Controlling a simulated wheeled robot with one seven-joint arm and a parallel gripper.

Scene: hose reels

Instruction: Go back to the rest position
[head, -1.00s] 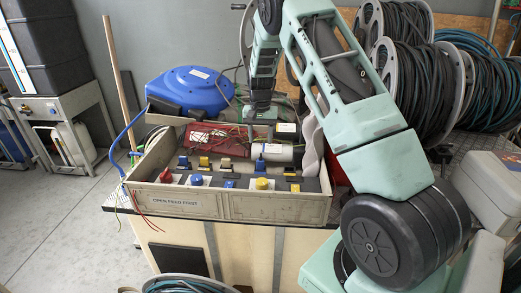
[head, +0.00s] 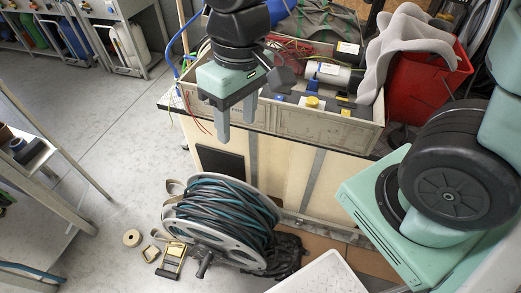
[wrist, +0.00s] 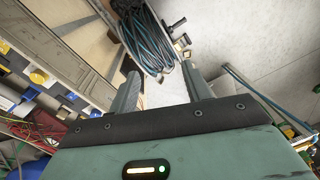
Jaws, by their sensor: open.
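My gripper (head: 237,118) is open, with two grey fingers pointing down and nothing between them. It hangs in front of the left end of the grey crate on the workbench, above the floor-standing hose reel. In the wrist view the two fingers (wrist: 165,95) are spread apart and empty. My arm comes down from the top of the head view; the upper links are out of frame.
The crate (head: 330,127) holds sockets, wires and a white cylinder. A red bucket (head: 425,85) with grey cloth stands right of it. A hose reel (head: 225,215) stands on the floor, with a tape roll (head: 131,237) beside it.

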